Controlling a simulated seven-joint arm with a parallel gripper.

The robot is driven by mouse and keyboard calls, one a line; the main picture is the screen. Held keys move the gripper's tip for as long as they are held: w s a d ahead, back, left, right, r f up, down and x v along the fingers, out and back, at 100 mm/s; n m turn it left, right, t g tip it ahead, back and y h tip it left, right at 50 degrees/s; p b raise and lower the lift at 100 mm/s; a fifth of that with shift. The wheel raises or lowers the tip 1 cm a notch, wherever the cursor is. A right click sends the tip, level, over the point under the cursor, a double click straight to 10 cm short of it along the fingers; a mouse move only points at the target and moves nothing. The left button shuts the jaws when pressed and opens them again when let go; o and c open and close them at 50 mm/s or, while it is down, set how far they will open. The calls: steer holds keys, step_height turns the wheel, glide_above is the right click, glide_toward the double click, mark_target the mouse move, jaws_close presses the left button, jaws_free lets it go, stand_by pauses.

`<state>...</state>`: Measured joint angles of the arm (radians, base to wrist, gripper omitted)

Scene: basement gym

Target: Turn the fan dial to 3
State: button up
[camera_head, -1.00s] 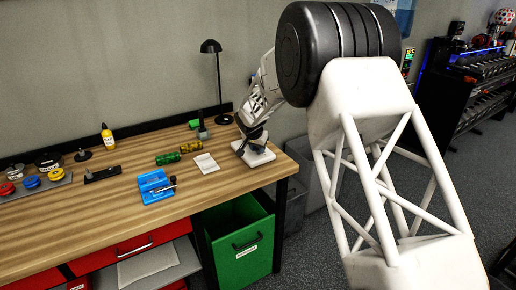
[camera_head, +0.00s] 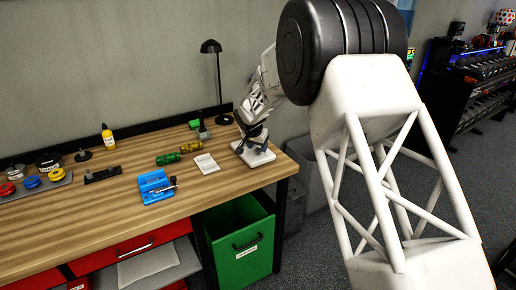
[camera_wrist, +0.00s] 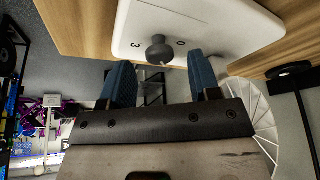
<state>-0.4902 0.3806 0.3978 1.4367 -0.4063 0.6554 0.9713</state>
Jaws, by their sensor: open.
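The fan's white base (camera_head: 262,158) stands at the right end of the workbench. In the wrist view the base (camera_wrist: 225,25) fills the top, with a round dark grey dial knob (camera_wrist: 158,47) on it. A "3" is printed left of the knob and what looks like a "0" right of it. A small light mark shows at the knob's lower edge. My gripper (camera_wrist: 160,62) is open, its blue fingers on either side of the knob with gaps to both. In the head view, my arm's end is small over the base, and the knob is hard to make out.
A black lamp (camera_head: 211,46) stands behind the base. A white card (camera_head: 206,163), green cylinders (camera_head: 168,159) and a blue holder (camera_head: 155,187) lie to the left on the workbench (camera_head: 85,225). A green bin (camera_head: 238,240) is below.

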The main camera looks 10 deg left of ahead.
steer(key=v, duration=0.6)
steer(key=shift+s+r, duration=0.1)
steer(key=shift+r, duration=0.05)
steer(key=shift+c, duration=0.3)
